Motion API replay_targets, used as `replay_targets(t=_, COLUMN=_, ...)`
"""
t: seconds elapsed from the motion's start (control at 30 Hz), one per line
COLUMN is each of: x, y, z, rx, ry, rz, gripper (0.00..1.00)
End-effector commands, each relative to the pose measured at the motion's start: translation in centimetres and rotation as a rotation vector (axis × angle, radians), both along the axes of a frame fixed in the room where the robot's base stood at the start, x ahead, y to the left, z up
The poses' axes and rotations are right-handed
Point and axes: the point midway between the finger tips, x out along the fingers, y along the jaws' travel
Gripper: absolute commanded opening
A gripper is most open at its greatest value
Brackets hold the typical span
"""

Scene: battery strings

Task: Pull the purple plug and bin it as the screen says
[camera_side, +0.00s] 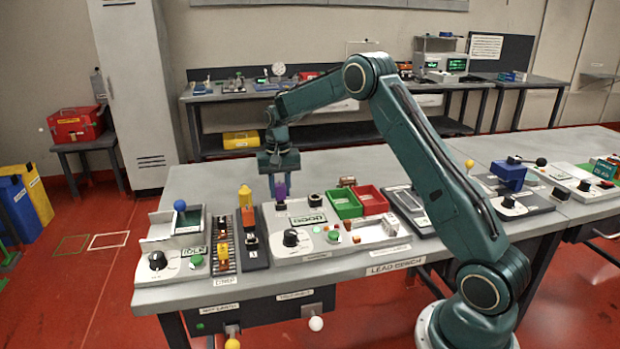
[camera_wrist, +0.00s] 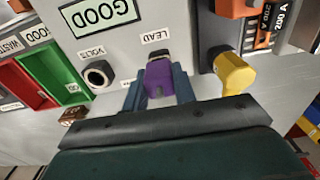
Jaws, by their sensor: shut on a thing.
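The purple plug (camera_side: 281,190) is upright between the fingers of my gripper (camera_side: 280,178), at the back left of the test panel. In the wrist view the purple plug (camera_wrist: 160,80) sits between the two blue-grey fingers (camera_wrist: 158,92), which are shut on it, just below the LEAD label. I cannot tell whether its end is still in the socket. The screen (camera_wrist: 102,14) reads GOOD, upside down in the wrist view; it also shows in the side view (camera_side: 307,217). The green bin (camera_side: 345,203) and red bin (camera_side: 371,199) stand right of the screen.
A yellow plug (camera_wrist: 235,72) stands close beside my gripper. The round VOLTS socket (camera_wrist: 98,74) is on its other side. A black knob (camera_side: 291,238) and green button (camera_side: 333,236) sit on the panel's front. Another station (camera_side: 510,202) lies farther right.

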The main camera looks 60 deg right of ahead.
Motion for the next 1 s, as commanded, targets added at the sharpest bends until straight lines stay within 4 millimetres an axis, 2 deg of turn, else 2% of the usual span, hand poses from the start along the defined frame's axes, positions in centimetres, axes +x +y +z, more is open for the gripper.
replay_targets(t=1.0, x=0.0, y=0.0, z=1.4, rx=-0.001, ry=-0.001, rz=0.0, gripper=0.0)
